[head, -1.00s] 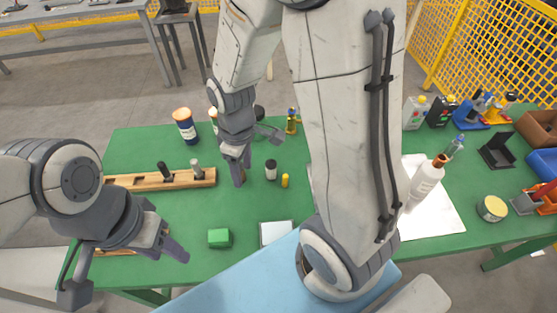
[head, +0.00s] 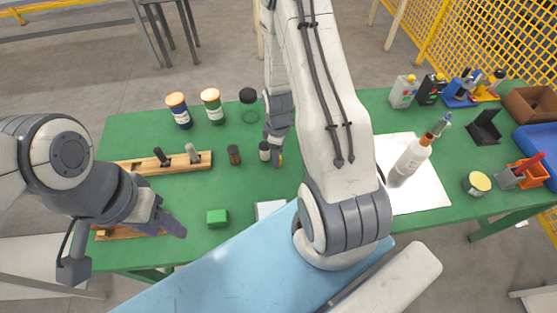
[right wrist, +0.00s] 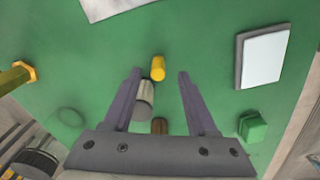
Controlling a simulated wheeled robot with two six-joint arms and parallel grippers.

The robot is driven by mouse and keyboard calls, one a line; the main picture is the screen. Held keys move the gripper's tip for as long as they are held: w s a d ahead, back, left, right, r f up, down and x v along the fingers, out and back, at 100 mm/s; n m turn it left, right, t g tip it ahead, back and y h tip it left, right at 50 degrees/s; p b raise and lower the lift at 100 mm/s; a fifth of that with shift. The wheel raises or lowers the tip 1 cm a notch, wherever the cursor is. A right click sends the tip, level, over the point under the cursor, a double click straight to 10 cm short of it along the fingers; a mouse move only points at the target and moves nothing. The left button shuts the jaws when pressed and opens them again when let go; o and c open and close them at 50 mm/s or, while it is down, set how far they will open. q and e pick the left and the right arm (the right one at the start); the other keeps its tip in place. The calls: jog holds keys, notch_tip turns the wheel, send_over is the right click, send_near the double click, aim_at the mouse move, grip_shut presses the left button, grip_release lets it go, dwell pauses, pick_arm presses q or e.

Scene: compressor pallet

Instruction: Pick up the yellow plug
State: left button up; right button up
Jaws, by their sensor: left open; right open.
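The yellow plug (right wrist: 158,68) stands on the green table, between the open fingertips of my right gripper (right wrist: 160,75) in the right wrist view. In the head view my right gripper (head: 275,148) hides most of it, and only a bit of yellow (head: 280,160) shows. Whether the fingers touch the plug cannot be told. A white plug with a black top (head: 264,150) stands close by; in the right wrist view it appears grey, near the inside of the left finger. My left gripper (head: 170,218) is open and empty at the table's left front.
A brown plug (head: 234,155) stands left of the white one. A green block (head: 217,217) and a white-topped square pad (head: 270,209) lie near the front edge. A wooden rack (head: 185,165) is at left; tubs and a black-lidded jar (head: 249,96) stand behind. A bottle (head: 409,162) stands right.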

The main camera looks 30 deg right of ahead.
notch_tip(320, 180, down, 4)
jog(key=shift+w+d+f+b, duration=0.1)
jog(key=shift+d+f+b, duration=0.05)
jog(key=shift+b, duration=0.4)
jog(key=shift+c, duration=0.3)
grip_shut()
